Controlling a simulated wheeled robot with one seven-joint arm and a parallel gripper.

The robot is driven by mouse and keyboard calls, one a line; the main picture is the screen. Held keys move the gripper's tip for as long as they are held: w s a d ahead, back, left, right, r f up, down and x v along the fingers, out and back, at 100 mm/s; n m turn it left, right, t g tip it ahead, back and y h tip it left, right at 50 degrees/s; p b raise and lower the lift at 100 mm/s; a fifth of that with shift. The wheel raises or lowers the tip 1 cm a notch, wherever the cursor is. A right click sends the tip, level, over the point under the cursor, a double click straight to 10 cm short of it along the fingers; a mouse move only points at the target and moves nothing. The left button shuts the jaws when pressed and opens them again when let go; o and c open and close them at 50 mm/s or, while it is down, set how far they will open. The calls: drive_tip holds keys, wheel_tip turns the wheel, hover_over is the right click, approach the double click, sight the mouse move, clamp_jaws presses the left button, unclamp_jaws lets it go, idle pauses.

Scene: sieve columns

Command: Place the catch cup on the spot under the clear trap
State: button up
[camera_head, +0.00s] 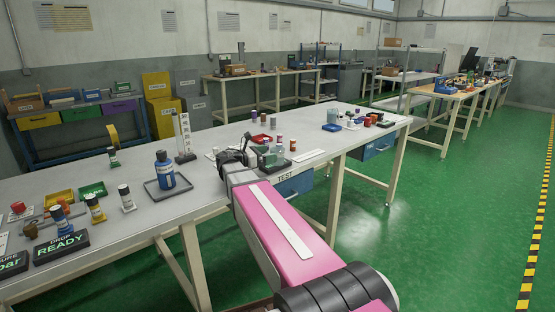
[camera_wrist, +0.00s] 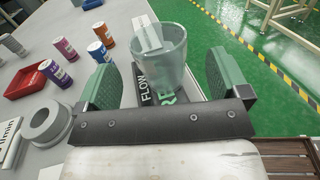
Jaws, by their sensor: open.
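A translucent grey cup (camera_wrist: 172,78), which looks like the catch cup, stands between my gripper's green finger pads in the wrist view. My gripper (camera_wrist: 163,62) is open, with a gap between the cup and each pad. My gripper mostly hides the cup there. I cannot pick out the clear trap or the spot under it for certain in either view.
The wrist view shows purple, blue and orange bottles (camera_wrist: 100,52) and a red tray (camera_wrist: 24,82) left of my gripper. A grey ring-shaped part (camera_wrist: 45,124) lies near the left finger. A FLOW sign (camera_wrist: 146,88) is beside the cup. In the head view, a blue bottle (camera_head: 165,172) stands on a tray.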

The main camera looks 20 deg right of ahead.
drive_tip(key=d, duration=0.5)
drive_tip(key=shift+w+r, duration=0.2)
drive_tip(key=shift+w, duration=0.05)
drive_tip(key=c, duration=1)
